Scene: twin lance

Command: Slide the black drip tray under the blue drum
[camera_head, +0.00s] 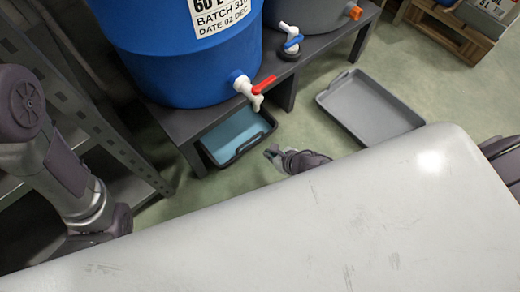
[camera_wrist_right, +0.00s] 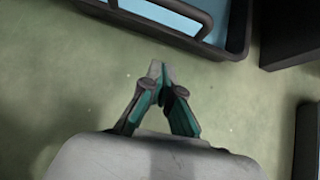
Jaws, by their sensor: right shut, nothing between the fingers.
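The black drip tray (camera_head: 265,138), with a dark rim and a light blue inside, lies on the floor beneath the stand bearing the blue drum (camera_head: 185,60). Its front part sticks out below the drum's tap, and the stand hides its back part. In the right wrist view, the tray (camera_wrist_right: 237,38) shows its near wall and handle loop at the top. My right gripper (camera_head: 272,151) is shut and empty, low over the floor just in front of the tray. The right wrist view shows its fingertips (camera_wrist_right: 161,70) together, apart from the tray. My left gripper is out of sight.
An empty grey tray (camera_head: 370,108) lies on the floor to the right. Metal shelving (camera_head: 90,110) stands at left, a wooden pallet (camera_head: 452,35) at top right.

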